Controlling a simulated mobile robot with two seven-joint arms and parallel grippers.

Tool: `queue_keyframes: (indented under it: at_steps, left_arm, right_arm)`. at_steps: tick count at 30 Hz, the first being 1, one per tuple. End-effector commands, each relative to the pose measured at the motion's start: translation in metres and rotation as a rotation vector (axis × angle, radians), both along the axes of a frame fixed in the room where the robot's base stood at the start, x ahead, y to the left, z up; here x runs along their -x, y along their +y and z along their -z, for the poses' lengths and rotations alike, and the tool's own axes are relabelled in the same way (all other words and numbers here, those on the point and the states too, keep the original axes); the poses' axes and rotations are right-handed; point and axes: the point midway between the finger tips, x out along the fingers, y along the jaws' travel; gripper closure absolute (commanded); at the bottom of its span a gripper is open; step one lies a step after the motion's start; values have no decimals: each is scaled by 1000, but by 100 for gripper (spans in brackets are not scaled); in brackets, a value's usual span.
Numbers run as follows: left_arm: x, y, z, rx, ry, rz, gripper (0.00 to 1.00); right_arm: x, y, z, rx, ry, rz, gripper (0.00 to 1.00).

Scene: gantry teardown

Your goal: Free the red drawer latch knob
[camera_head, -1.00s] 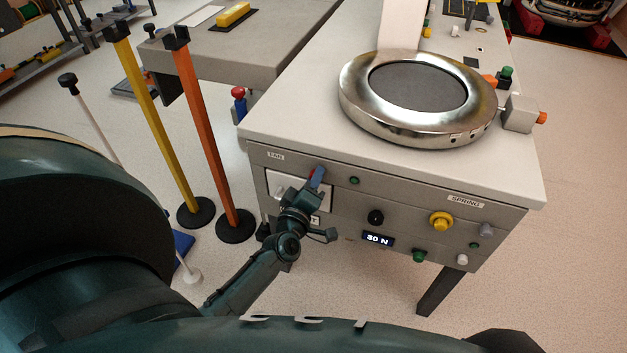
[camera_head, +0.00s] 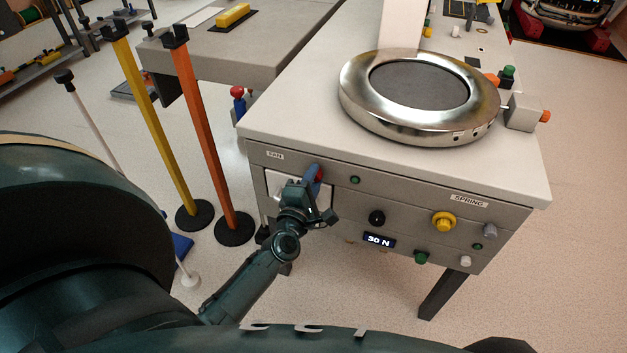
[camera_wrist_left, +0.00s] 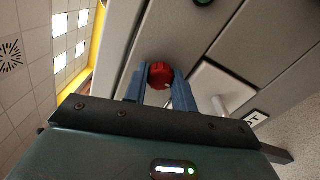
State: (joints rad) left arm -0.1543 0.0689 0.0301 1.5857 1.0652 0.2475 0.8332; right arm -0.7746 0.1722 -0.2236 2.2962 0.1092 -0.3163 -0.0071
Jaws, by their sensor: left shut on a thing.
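The red knob (camera_head: 319,171) is on the grey front of the cabinet, right of the FAN label. In the left wrist view the round red knob (camera_wrist_left: 160,74) sits between my two blue fingers. My left gripper (camera_head: 314,176) is shut on it, with the fingers at its sides. The gripper and wrist hide part of the knob and of the white drawer panel (camera_head: 274,185) in the head view. My right gripper is not in view.
A yellow knob (camera_head: 444,222), a black knob (camera_head: 376,217) and a 30 N display (camera_head: 379,240) are farther right on the front. A steel ring (camera_head: 363,112) lies on top. Yellow (camera_head: 151,122) and orange (camera_head: 204,133) posts stand left of the cabinet.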

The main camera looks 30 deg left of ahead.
Motion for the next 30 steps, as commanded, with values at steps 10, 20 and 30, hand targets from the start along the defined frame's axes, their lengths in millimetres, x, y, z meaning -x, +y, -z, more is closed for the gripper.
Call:
queue_keyframes:
  at_steps: [10,20,30]
  left_arm:
    - [0,0,0,40,-9,0,96]
    - [0,0,0,40,-9,0,69]
    - [0,0,0,37,-9,0,52]
  right_arm:
    - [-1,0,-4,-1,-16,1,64]
    - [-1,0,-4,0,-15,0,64]
    - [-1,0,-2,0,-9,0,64]
